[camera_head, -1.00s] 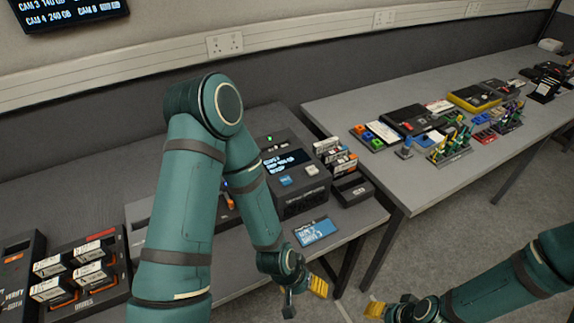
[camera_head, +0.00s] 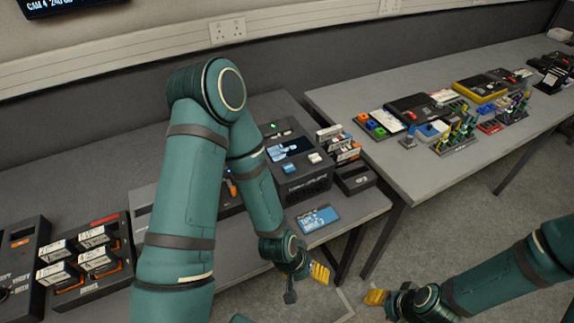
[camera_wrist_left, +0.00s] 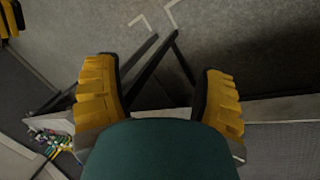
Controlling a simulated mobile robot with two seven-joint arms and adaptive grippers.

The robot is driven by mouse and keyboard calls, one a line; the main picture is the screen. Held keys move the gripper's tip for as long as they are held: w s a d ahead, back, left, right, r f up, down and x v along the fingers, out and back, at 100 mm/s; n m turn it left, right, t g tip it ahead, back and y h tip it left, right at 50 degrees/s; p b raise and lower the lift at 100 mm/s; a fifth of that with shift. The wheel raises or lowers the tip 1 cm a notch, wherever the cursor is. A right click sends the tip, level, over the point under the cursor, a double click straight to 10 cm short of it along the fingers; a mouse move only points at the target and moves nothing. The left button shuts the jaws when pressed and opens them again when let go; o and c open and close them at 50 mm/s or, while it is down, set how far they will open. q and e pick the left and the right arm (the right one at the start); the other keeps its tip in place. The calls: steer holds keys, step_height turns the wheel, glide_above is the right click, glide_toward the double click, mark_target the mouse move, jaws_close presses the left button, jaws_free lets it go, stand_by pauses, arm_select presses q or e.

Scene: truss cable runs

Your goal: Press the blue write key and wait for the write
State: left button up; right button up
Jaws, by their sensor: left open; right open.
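The writer box (camera_head: 306,188) is dark and stands on the near table behind my left forearm. Its top bears a lit screen (camera_head: 284,146), a blue key (camera_head: 289,168) and a whitish key (camera_head: 314,158). The screen's text is too small to read. A small green light (camera_head: 273,125) glows behind the screen. My left gripper (camera_head: 305,280) hangs past the table's front edge, apart from the box. In the left wrist view its yellow fingers (camera_wrist_left: 160,95) are wide apart with only floor between them. My right gripper (camera_head: 380,300) is at the lower right, open and empty over the floor.
A blue card (camera_head: 318,219) lies at the table's front edge. A rack of cartridges (camera_head: 338,146) and a dark box (camera_head: 356,178) stand right of the writer. Several white cartridges (camera_head: 75,255) sit in a tray at left. The right table (camera_head: 420,175) holds many small items.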

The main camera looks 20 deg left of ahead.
arm_select(q)
jaws_close()
stand_by(1.4)
